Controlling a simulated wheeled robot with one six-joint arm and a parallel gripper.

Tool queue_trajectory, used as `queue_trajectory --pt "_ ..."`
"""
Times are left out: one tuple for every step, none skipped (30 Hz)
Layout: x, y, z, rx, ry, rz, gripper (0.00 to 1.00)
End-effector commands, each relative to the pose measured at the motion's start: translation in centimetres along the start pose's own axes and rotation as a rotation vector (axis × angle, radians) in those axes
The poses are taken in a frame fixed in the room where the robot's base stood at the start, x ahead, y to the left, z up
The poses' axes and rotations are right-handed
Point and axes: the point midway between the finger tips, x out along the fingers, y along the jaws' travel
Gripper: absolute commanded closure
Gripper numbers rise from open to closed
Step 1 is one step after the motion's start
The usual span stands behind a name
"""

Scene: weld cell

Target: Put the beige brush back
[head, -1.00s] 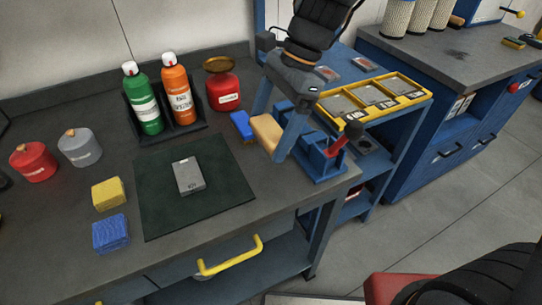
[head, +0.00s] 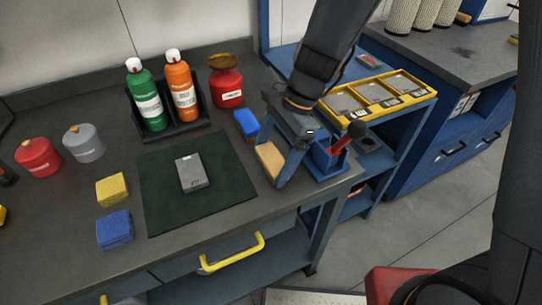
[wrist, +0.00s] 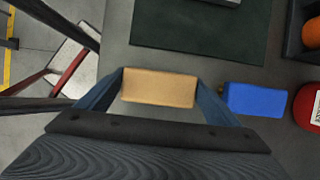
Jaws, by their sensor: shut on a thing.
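The beige brush (head: 270,160) shows as a small tan block between the fingers of my gripper (head: 276,157). It lies near the right end of the dark bench, in front of the blue brush (head: 246,123). In the wrist view the beige brush (wrist: 159,88) spans the gap between both blue fingers, and my gripper (wrist: 160,92) is shut on it. The blue brush (wrist: 257,98) stands just right of the right finger there, apart from the beige one. I cannot tell whether the beige brush touches the bench top.
A blue fixture (head: 325,158) with a red-handled tool stands right of my gripper at the bench edge. A dark green mat (head: 225,200) with a grey block (head: 191,173) lies left. A bottle rack (head: 172,128) and red pot (head: 227,88) stand behind.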

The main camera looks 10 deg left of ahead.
Motion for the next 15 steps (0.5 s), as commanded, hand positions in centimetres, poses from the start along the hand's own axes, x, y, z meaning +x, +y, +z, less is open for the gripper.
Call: queue_trajectory --pt "-0.04 -0.04 0.00 0.000 0.000 -0.001 0.35" --pt "-0.06 -0.04 0.01 0.000 0.000 -0.001 0.35" --pt "-0.07 -0.05 0.01 0.000 0.000 -0.002 0.35" --pt "-0.07 -0.05 0.01 0.000 0.000 -0.002 0.35" --pt "-0.07 -0.05 0.01 0.000 0.000 -0.002 0.35" --pt "-0.05 -0.05 -0.01 0.000 0.000 -0.002 0.35" --pt "0.01 -0.05 -0.03 0.000 0.000 -0.002 0.35" --pt "0.09 -0.05 -0.06 0.000 0.000 -0.001 0.35" --pt "0.21 -0.05 -0.11 0.000 0.000 -0.001 0.35" --pt "0.24 -0.04 -0.13 0.000 0.000 -0.001 0.13" --pt "0.20 -0.05 -0.11 0.000 0.000 -0.002 0.08" --pt "0.18 -0.05 -0.10 0.000 0.000 -0.001 0.01" --pt "0.18 -0.05 -0.09 0.000 0.000 -0.002 0.00" --pt "0.18 -0.05 -0.09 0.000 0.000 -0.002 0.00" --pt "0.17 -0.05 -0.09 0.000 0.000 -0.002 0.00"
